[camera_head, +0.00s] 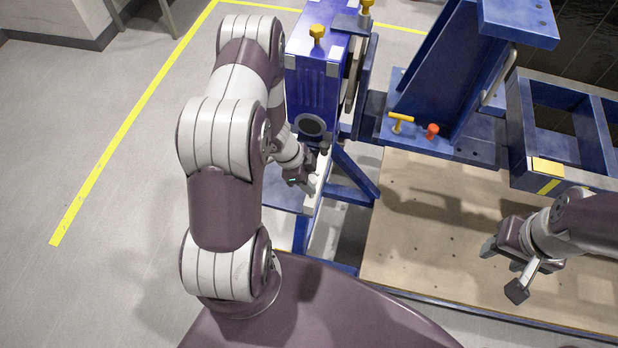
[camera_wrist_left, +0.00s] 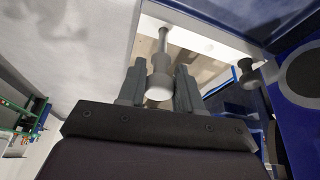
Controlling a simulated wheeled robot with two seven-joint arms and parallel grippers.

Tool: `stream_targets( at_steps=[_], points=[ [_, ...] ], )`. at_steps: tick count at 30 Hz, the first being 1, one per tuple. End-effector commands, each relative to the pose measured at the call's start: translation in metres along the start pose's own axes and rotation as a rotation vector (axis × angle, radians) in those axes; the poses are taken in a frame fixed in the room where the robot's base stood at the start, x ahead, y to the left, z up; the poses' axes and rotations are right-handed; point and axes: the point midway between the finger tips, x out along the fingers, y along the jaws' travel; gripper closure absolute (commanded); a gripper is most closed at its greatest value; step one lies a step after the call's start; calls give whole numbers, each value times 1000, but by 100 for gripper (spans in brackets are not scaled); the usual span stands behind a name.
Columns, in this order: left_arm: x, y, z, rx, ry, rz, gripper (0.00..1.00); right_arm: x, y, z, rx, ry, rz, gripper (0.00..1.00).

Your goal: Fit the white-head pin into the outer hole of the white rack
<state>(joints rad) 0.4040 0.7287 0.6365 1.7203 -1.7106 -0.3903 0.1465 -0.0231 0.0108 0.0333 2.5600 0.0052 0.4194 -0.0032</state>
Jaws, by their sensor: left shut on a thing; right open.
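In the left wrist view, my left gripper (camera_wrist_left: 160,88) is shut on the white-head pin (camera_wrist_left: 160,84), with the head between the two fingers. The grey shank points away from the gripper toward the white rack (camera_wrist_left: 188,36), and its far end meets or overlaps the rack's face. I cannot tell whether the tip is inside a hole. In the head view, my left gripper (camera_head: 308,183) is beside the rack (camera_head: 313,204), below the blue housing; the pin is not clear there. My right gripper (camera_head: 502,268) is open and empty above the wooden board at the right.
The blue housing (camera_head: 311,80) with yellow knobs stands above the rack. A dark knob (camera_wrist_left: 246,68) projects close to the rack's right end. A yellow T-handle (camera_head: 400,120) and red knob (camera_head: 432,131) sit on the blue frame. The wooden board (camera_head: 420,220) has clear room.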

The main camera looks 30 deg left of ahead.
Motion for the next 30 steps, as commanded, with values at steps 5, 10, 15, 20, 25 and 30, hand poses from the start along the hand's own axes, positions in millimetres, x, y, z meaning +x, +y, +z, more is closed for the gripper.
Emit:
stream_targets(
  at_steps=[5, 10, 15, 20, 25, 30],
  points=[
    [5, 0, 2, 0, 0, 0, 97, 4, 0, 0, 0, 0, 0, 52],
    [9, 0, 4, 0, 0, 0, 97, 7, 0, 1, 0, 0, 0, 52],
    [13, 0, 5, 1, 0, 0, 97, 10, 0, 1, 0, 0, 0, 52],
    [17, 0, 7, 1, 0, 0, 97, 12, 0, 1, 0, 0, 0, 52],
    [21, 0, 8, 1, 0, 0, 97, 15, 0, 2, 0, 0, 0, 52],
    [24, 0, 10, 0, 0, 0, 97, 18, 0, 2, 0, 0, 0, 52]
  ],
)
